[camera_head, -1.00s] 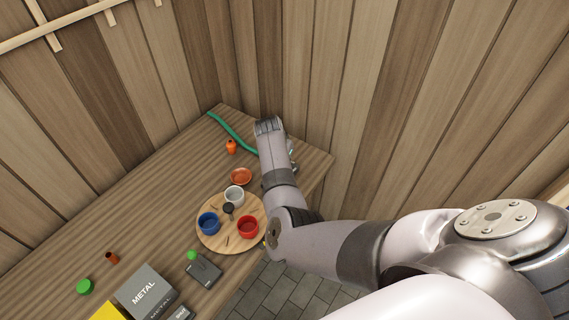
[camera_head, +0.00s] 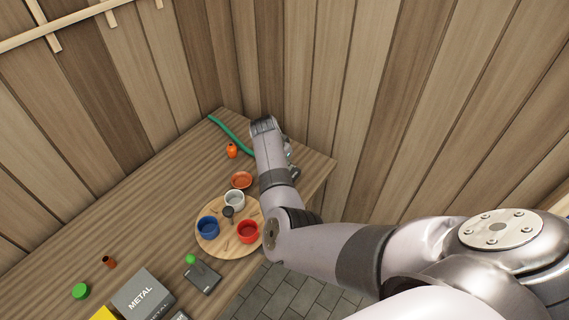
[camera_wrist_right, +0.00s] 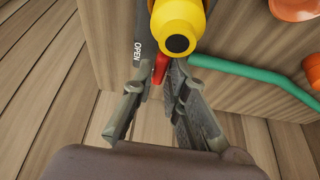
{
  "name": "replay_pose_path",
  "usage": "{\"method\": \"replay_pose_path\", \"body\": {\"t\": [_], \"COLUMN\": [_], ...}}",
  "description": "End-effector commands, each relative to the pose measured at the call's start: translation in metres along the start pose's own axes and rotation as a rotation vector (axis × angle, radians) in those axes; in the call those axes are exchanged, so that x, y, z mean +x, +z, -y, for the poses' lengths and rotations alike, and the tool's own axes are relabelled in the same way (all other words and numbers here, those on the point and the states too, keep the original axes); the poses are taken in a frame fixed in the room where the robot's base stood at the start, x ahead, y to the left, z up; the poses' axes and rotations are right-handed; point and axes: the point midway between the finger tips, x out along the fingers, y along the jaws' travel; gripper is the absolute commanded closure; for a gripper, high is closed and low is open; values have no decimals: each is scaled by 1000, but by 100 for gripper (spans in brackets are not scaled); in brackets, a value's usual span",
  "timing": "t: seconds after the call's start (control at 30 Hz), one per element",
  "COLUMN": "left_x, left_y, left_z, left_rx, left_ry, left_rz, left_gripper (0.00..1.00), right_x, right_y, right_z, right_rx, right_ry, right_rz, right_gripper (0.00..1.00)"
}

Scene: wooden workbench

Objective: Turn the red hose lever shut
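The red lever (camera_wrist_right: 160,68) shows in the right wrist view, below a yellow valve body (camera_wrist_right: 178,28) with a dark round end. A grey strip marked OPEN (camera_wrist_right: 138,45) lies left of it. My right gripper (camera_wrist_right: 157,84) is open, with its fingertips to either side of the lever's lower end. I cannot tell whether either finger touches it. The green hose (camera_wrist_right: 255,73) runs right from the valve; it also shows at the bench's far end in the head view (camera_head: 229,131). There my right arm hides the lever and the fingers. My left gripper is not in view.
An orange bottle (camera_head: 232,151) and an orange dish (camera_head: 242,180) stand near my right arm. A round wooden board (camera_head: 220,252) holds several cups closer in. Plank walls rise close behind the bench (camera_head: 150,190). Metal boxes (camera_head: 143,293) stand at the near end.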

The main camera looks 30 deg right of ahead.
Motion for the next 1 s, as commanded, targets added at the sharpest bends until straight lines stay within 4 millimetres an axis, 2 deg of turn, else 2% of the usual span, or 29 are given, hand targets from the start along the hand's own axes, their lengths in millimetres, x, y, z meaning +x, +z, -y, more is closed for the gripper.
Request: {"method": "replay_pose_path", "body": {"t": [0.2, 0.57, 1.0], "left_x": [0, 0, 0], "left_y": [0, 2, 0], "left_z": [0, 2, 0], "left_rx": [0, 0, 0], "left_ry": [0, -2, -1], "left_rz": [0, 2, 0], "left_gripper": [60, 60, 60], "right_x": [0, -5, -68], "right_y": [0, 0, 0], "right_z": [0, 0, 1], "right_rx": [-1, -1, -2], "right_ry": [0, -1, -2], "right_rz": [-1, -2, -1], "right_gripper": [69, 69, 69]}}
